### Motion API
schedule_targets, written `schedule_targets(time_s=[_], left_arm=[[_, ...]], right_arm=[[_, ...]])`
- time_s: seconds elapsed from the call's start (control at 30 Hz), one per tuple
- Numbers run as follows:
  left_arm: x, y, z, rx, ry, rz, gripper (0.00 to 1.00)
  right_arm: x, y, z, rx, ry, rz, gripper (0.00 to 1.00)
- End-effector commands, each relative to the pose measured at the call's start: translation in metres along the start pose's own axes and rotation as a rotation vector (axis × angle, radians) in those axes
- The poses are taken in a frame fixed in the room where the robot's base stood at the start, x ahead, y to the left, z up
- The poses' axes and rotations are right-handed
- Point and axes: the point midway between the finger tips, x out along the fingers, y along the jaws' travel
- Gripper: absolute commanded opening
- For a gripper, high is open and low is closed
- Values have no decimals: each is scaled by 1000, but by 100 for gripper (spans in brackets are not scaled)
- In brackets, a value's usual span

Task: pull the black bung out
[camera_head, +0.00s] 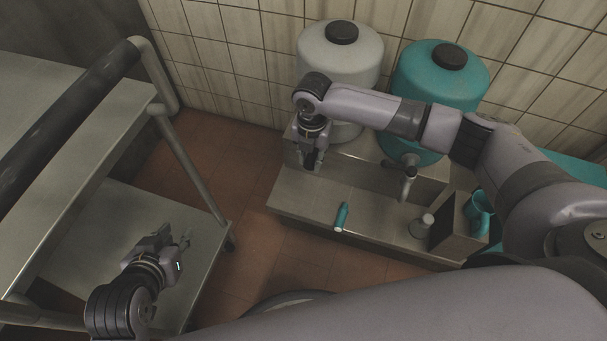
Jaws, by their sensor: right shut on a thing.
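My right gripper (309,162) points down in front of the lower left side of the white tank (340,62). It is shut on a small dark thing between its fingers, which looks like the black bung. The fingers hide most of it, and I cannot tell whether it is still in the tank wall or clear of it. My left gripper (178,238) is over the low shelf at the lower left, open and empty, away from the tanks.
A teal tank (432,82) with a tap (408,172) stands right of the white one; both have black lids. On the steel step (300,196) lie a teal bottle (342,216), a small grey piece (422,226) and teal cups (480,212). A steel trolley (70,225) stands left.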

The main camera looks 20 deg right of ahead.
Motion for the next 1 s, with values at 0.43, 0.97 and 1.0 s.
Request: schedule_targets(time_s=[0.43, 0.97, 1.0], left_arm=[[-1, 0, 4, -1, -23, 0, 27], [-5, -2, 17, -2, -83, -3, 27], [-5, -2, 18, -2, -89, -4, 27]], right_arm=[[0, 0, -1, 0, 0, -1, 0], [1, 0, -4, -1, 3, -2, 0], [1, 0, -5, -1, 3, -2, 0]])
